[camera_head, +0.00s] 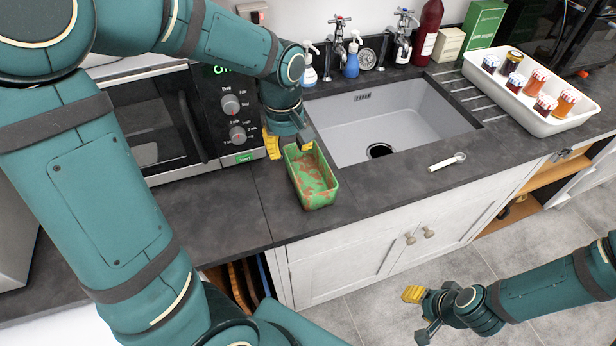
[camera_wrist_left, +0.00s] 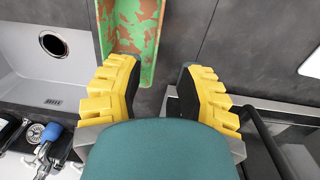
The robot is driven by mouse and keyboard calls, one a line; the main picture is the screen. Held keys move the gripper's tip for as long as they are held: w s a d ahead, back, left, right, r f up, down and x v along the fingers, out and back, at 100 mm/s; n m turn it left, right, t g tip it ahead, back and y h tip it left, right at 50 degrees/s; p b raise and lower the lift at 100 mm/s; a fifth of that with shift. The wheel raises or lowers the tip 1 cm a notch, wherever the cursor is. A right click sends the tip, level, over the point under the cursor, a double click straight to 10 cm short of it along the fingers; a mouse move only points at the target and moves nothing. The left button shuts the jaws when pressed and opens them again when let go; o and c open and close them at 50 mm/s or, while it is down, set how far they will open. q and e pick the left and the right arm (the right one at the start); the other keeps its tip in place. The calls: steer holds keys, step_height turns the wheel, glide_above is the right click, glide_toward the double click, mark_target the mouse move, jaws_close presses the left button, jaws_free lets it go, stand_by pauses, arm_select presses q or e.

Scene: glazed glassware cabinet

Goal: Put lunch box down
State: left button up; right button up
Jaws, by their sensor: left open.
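The lunch box (camera_head: 318,192), an open green box with brown patches, sits on the dark counter in front of the sink's left end. My left gripper (camera_head: 288,146) is at its far-left end, with its fingers apart. In the left wrist view the lunch box (camera_wrist_left: 148,52) lies at the top, its near end close to one yellow-padded finger. The space between the fingers of the left gripper (camera_wrist_left: 158,86) is empty there. My right gripper (camera_head: 416,314) hangs low over the floor at the lower right, its fingers apart and empty.
A microwave (camera_head: 150,125) stands left of the lunch box. The sink (camera_head: 390,115) is behind and right of it. A white tray (camera_head: 545,125) with several jars sits at the right, and a small white utensil (camera_head: 446,162) lies on the counter. The counter front left is clear.

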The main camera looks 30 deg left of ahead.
mark_target(295, 190)
arm_select(q)
steer(key=f+b, duration=0.1)
steer(key=f, duration=0.3)
steer(key=f+b, duration=0.1)
steer(key=f, duration=0.8)
steer(key=shift+w+d+b, duration=0.2)
steer(key=shift+w+b, duration=0.2)
jaws_close()
